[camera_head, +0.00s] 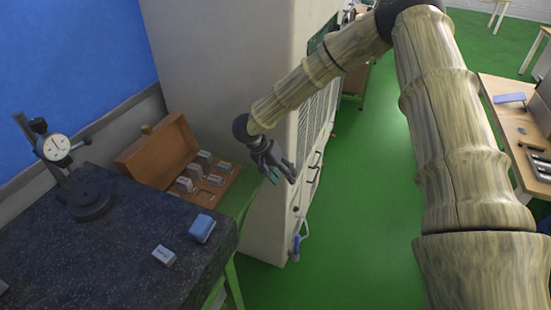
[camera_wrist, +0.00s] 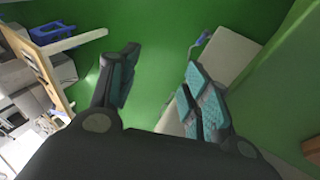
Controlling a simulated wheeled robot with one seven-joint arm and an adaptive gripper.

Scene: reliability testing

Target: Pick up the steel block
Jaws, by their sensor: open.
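A small grey metal block (camera_head: 163,255) with dark marking on top lies on the dark speckled granite table (camera_head: 110,265); it looks like the steel block. A blue block (camera_head: 202,228) lies just behind and to its right, apart from it. My gripper (camera_head: 283,178) hangs beyond the table's right edge, up and to the right of both blocks, beside a beige cabinet. In the wrist view my gripper (camera_wrist: 160,75) has its two teal-padded fingers spread with nothing between them. Neither block can be made out in the wrist view.
A dial gauge stand (camera_head: 90,204) stands at the back left. The beige cabinet (camera_head: 215,65) rises behind. The granite around the grey block is mostly clear.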

